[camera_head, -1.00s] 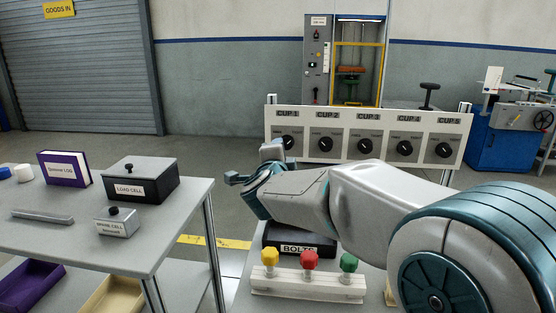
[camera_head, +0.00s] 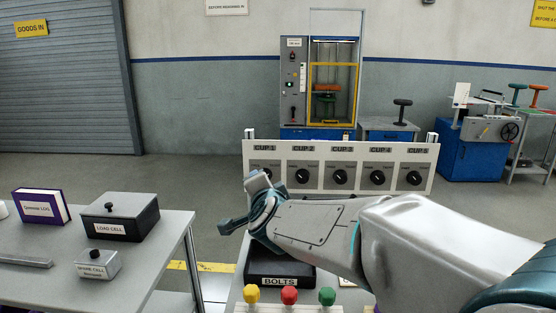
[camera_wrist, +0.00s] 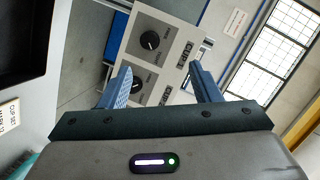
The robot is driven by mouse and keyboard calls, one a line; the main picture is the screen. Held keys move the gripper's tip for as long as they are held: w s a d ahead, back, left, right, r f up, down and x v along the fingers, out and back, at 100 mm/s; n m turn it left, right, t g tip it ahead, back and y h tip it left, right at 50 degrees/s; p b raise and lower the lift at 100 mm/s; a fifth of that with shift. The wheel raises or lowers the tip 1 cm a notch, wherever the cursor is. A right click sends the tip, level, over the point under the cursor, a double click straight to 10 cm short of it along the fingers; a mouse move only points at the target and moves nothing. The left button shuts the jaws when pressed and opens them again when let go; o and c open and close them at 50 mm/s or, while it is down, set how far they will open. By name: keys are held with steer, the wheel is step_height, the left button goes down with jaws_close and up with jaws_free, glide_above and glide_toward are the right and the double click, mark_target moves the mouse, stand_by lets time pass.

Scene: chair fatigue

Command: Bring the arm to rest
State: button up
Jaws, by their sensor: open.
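My arm reaches in from the right in the head view, bent across the workbench. My gripper (camera_head: 245,198) is at its end, left of the cup panel's lower left part and above the black bolts box (camera_head: 280,272). In the wrist view my gripper (camera_wrist: 160,85) shows its two blue fingers spread apart with nothing between them. The cup panel (camera_wrist: 150,45) with its black knobs lies beyond the fingers. It also shows in the head view as a white panel (camera_head: 340,154) with several dials.
A side table (camera_head: 150,225) at left holds the load cell box (camera_head: 120,217), a spare cell block (camera_head: 97,264) and a purple logbook (camera_head: 41,206). Yellow, red and green knobs (camera_head: 289,296) stand at the front. A test machine (camera_head: 320,85) stands behind the panel.

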steer(key=s+d+r+n+g+h+p, duration=0.1)
steer(key=s+d+n+g+p, duration=0.4)
steer(key=s+d+p, duration=0.4)
steer(key=s+d+r+n+g+h+p, duration=0.1)
steer(key=s+d+n+g+p, duration=0.4)
steer(key=s, duration=1.3)
steer(key=d+r+g+p, duration=0.1)
steer(key=d+g+p, duration=0.1)
steer(key=d+p, duration=0.2)
steer(key=shift+s+d+r+n+g+h+p, duration=0.2)
steer(key=shift+d+r+n+g+h+p, duration=0.15)
steer(key=shift+d, duration=0.45)
steer(key=c, duration=0.4)
steer(key=shift+s, duration=0.1)
steer(key=shift+c, duration=0.3)
